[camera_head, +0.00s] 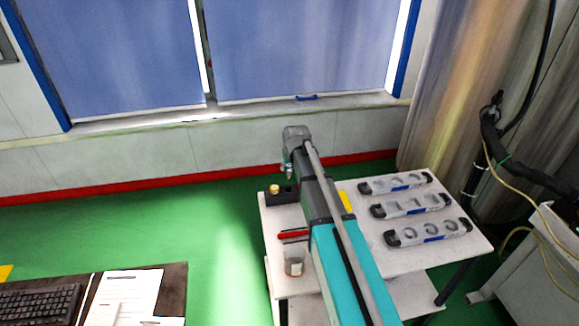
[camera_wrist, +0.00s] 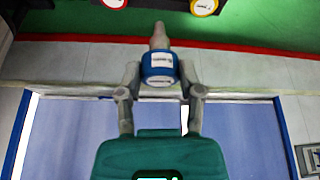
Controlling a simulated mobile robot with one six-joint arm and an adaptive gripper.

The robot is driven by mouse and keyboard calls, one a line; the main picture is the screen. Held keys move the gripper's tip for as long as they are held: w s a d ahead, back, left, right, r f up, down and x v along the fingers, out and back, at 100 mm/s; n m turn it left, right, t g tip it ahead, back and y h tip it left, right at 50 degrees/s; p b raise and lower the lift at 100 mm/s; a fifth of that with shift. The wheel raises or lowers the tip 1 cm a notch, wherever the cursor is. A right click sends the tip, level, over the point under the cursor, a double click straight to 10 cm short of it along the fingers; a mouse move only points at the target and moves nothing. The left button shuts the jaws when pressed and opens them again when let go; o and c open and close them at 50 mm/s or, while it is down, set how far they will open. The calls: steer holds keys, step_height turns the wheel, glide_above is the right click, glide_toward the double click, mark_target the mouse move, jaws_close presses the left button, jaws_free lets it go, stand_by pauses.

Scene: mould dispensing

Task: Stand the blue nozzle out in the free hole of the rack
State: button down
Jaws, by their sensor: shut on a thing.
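In the wrist view, my gripper (camera_wrist: 160,78) is shut on the blue nozzle (camera_wrist: 148,67). It has a blue collar with a white label and a grey tapered tip pointing to the top of the picture. In the head view, my gripper (camera_head: 289,172) is over the black rack (camera_head: 272,201) at the table's far left corner. A yellow-topped nozzle (camera_head: 274,189) stands in the rack's left part; it also shows in the wrist view (camera_wrist: 204,6), with a red-ringed one (camera_wrist: 115,3) beside it. I cannot make out the free hole.
The white table (camera_head: 392,264) carries three grey moulds (camera_head: 411,205) on the right. A clear cup (camera_head: 294,266), a red object (camera_head: 292,235) and a yellow object (camera_head: 346,201) lie near my arm. A desk with a keyboard (camera_head: 40,304) stands at lower left.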

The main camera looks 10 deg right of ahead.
mark_target(289, 186)
steer(key=shift+f, duration=0.2)
steer(key=shift+f+b, duration=4.65)
steer(key=shift+b, duration=0.15)
steer(key=shift+f, duration=0.25)
steer(key=shift+c, duration=0.8)
jaws_free()
steer(key=shift+r, duration=0.15)
step_height(289, 186, up, 2)
steer(key=shift+r+p, duration=0.1)
steer(key=shift+p, duration=0.9)
steer(key=s+r+m+g+p, duration=0.1)
steer(key=s+g, duration=0.3)
steer(key=s, duration=2.4)
steer(key=shift+s+m+g+h+p, duration=0.15)
steer(key=shift+m+g+h+p, duration=0.2)
steer(key=shift+p, duration=0.45)
